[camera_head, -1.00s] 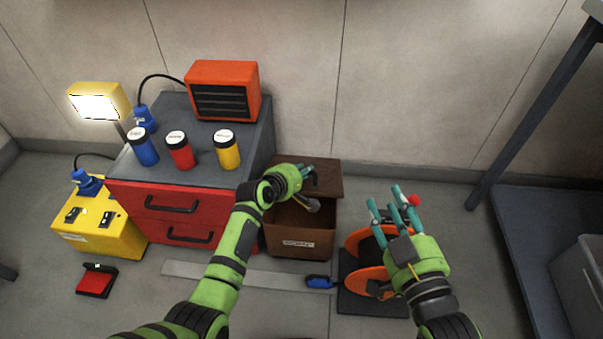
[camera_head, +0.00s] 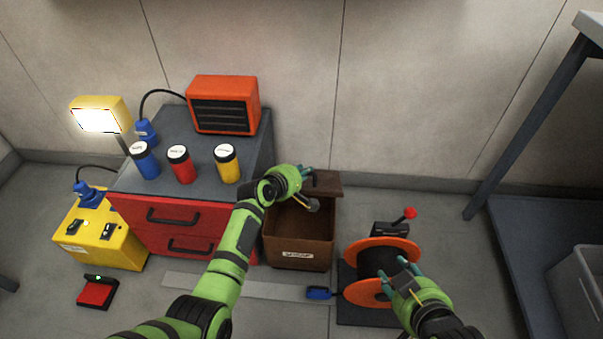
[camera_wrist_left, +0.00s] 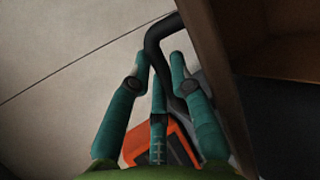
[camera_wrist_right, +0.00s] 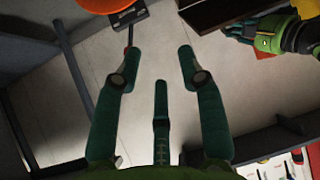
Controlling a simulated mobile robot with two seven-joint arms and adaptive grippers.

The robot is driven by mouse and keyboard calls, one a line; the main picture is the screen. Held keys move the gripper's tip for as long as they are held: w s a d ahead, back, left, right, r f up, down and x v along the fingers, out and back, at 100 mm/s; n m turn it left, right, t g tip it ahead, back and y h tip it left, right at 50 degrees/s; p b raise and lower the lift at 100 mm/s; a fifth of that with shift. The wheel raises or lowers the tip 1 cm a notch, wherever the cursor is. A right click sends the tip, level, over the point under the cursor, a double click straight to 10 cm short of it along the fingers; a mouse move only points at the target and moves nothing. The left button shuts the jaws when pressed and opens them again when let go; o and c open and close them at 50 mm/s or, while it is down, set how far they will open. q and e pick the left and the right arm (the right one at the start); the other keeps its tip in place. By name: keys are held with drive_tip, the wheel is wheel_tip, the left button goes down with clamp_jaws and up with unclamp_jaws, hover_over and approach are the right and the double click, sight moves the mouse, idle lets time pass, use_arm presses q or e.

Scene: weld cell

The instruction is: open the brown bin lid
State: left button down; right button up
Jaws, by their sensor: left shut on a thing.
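The brown bin (camera_head: 298,250) stands on the floor right of the red drawer cabinet, with a white label on its front. Its lid (camera_head: 328,184) is raised at the back, and the dark inside shows. My left gripper (camera_head: 306,176) is at the lid's dark handle, its arm crossing the bin's left side. In the left wrist view, the fingers (camera_wrist_left: 160,62) are closed around the black handle (camera_wrist_left: 155,42), beside the brown lid (camera_wrist_left: 207,50). My right gripper (camera_head: 405,272) is in front of the orange reel, open and empty in the right wrist view (camera_wrist_right: 157,62).
The orange cable reel (camera_head: 383,252) stands right of the bin, with a red-knobbed lever (camera_head: 409,213) behind it. The red drawer cabinet (camera_head: 220,226) borders the bin's left. A flat grey strip (camera_head: 267,290) and blue-handled tool (camera_head: 319,293) lie in front. The wall is close behind.

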idle(0.3)
drive_tip(key=c, duration=0.5)
drive_tip(key=shift+w+a+f, duration=0.1)
drive_tip(key=shift+f, duration=0.05)
clamp_jaws()
drive_tip(key=w+a+f+n+t+h, duration=0.15)
drive_tip(key=w+a+f+n, duration=0.3)
drive_tip(key=n, duration=1.15)
drive_tip(key=w+a+f+n+t, duration=0.2)
drive_tip(key=w+a+f+n, duration=0.3)
drive_tip(key=n, duration=1.2)
drive_tip(key=w, duration=1.1)
drive_tip(key=shift+a+r, duration=0.35)
